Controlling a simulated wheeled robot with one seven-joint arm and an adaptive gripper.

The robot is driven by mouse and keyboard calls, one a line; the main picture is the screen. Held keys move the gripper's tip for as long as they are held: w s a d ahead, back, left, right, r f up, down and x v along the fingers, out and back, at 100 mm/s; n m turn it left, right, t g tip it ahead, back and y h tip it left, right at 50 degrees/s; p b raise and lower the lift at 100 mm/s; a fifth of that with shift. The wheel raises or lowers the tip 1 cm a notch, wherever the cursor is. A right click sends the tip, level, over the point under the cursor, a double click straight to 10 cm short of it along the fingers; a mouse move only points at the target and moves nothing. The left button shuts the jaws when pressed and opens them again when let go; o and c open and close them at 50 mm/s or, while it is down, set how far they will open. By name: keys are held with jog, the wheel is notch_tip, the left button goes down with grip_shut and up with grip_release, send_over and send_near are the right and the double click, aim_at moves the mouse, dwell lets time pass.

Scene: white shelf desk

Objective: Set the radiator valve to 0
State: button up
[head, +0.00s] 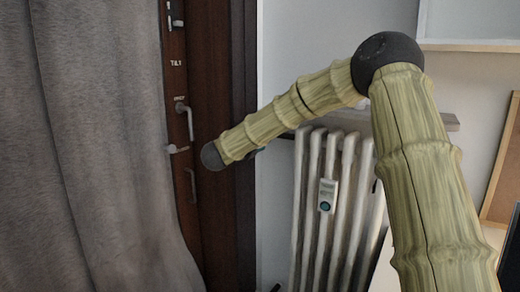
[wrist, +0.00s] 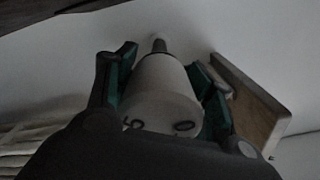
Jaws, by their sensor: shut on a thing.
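The radiator valve (wrist: 163,88) is a pale knob in the wrist view, with the marks 5 and 0 on its near rim, both seen turned. The 5 is at the lower left and the 0 at the lower right. A dark stem runs from its far end to the pale wall. My gripper (wrist: 163,72) is shut around the knob, with dark green-padded fingers on both sides. In the head view the knob and gripper are not clearly seen behind my arm. The white ribbed radiator (head: 310,215) stands against the wall there.
A small grey meter (head: 327,195) is fixed on the radiator's front. A dark door (head: 215,215) and grey curtain (head: 95,140) are at left. In the wrist view a wooden-edged board (wrist: 250,105) is close to the right finger.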

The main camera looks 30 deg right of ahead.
jog(key=shift+f+m+b, duration=0.2)
jog(key=shift+m+b, duration=0.4)
jog(key=shift+b, duration=0.1)
jog(key=o, duration=1)
jog(key=shift+r, duration=0.15)
jog(key=v, duration=1.2)
jog(key=shift+s+d, duration=0.1)
